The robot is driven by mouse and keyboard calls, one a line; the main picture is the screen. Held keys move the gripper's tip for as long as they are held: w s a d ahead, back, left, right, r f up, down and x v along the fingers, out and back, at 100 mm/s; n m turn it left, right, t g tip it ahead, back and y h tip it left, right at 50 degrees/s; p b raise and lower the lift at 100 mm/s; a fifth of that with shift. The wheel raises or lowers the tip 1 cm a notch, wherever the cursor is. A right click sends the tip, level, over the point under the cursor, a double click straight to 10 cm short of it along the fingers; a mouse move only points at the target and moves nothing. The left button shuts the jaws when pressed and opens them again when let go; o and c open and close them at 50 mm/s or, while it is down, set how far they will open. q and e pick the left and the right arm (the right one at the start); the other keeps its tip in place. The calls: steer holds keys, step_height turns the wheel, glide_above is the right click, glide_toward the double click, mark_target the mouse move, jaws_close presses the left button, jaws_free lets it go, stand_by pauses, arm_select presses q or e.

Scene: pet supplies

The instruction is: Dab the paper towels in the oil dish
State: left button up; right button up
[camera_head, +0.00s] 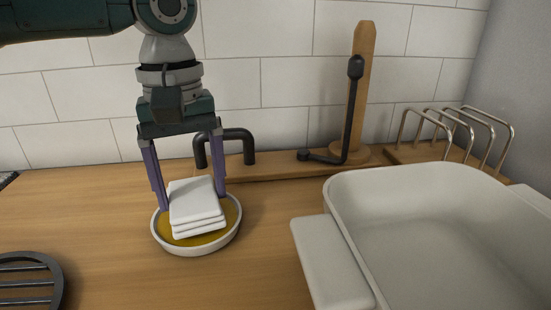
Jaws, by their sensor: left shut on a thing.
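The paper towels (195,200) are a small white folded stack of several layers. They are in the oil dish (234,232), a round pale dish with yellow-brown oil (231,212) in it. The stack is slightly tilted, and its lower edge appears to touch the oil. My left gripper (189,200) points down over the dish, with one purple finger on each side of the stack, shut on the paper towels. The far side of the dish is partly hidden by the stack and fingers. My right gripper is not in view.
A large white basin (345,250) fills the right front. A wooden stand with a black arm (350,115) is behind it, beside a wire rack (450,128). A black handle (240,134) is behind the gripper. A dark slatted trivet (28,283) lies front left. Counter left of the dish is clear.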

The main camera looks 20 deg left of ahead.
mark_target(192, 194)
arm_select(q)
steer(key=shift+f, duration=0.5)
stand_by(0.7)
steer(key=shift+a+f+p, duration=0.1)
steer(key=shift+f+p, duration=0.1)
steer(key=shift+p, duration=0.3)
stand_by(1.9)
step_height(192, 194, up, 7)
steer(key=p, duration=0.9)
steer(key=shift+r, duration=0.2)
steer(key=shift+f, duration=0.1)
stand_by(0.5)
